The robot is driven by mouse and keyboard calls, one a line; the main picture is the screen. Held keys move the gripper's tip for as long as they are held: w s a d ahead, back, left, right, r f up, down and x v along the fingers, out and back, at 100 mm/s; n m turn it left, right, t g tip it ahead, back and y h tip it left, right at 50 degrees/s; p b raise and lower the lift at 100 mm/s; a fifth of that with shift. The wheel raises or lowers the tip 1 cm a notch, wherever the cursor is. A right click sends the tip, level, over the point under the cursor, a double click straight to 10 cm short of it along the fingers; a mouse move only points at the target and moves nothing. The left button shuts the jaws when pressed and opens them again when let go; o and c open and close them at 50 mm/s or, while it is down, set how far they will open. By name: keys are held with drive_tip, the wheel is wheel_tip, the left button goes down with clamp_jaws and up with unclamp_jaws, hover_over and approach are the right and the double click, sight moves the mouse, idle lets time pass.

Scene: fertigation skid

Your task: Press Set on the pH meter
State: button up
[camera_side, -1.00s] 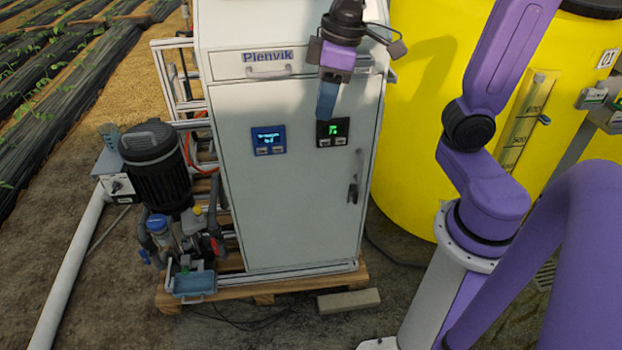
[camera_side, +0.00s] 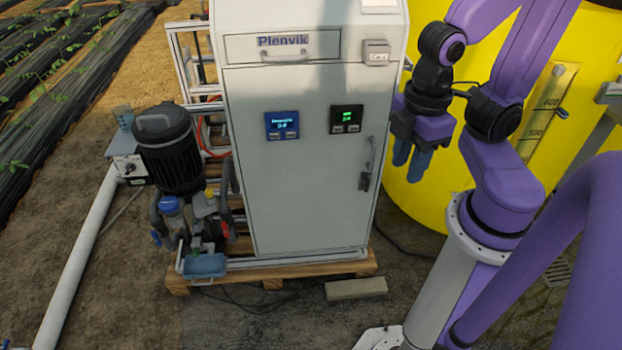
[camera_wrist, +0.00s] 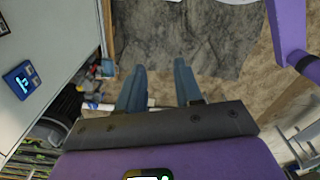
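Two small meters sit side by side on the front of the white cabinet (camera_side: 300,190). The left one is blue (camera_side: 282,125) with a cyan display. The right one is black (camera_side: 346,119) with a green display. Each has two small buttons below its screen. The lettering is too small to tell which is the pH meter or which button is Set. My gripper (camera_side: 410,157) is right of the cabinet, apart from both meters, its blue fingers pointing down. In the wrist view the fingers (camera_wrist: 158,88) are apart with nothing between them. A blue meter (camera_wrist: 20,82) shows at left there.
A door handle (camera_side: 367,165) stands out on the cabinet's right side, below the black meter. A small grey box (camera_side: 376,52) is at the upper right. A yellow tank (camera_side: 420,200) stands behind my arm. A pump (camera_side: 168,150) is left of the cabinet.

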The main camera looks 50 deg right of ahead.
idle(0.3)
clamp_jaws()
idle(1.6)
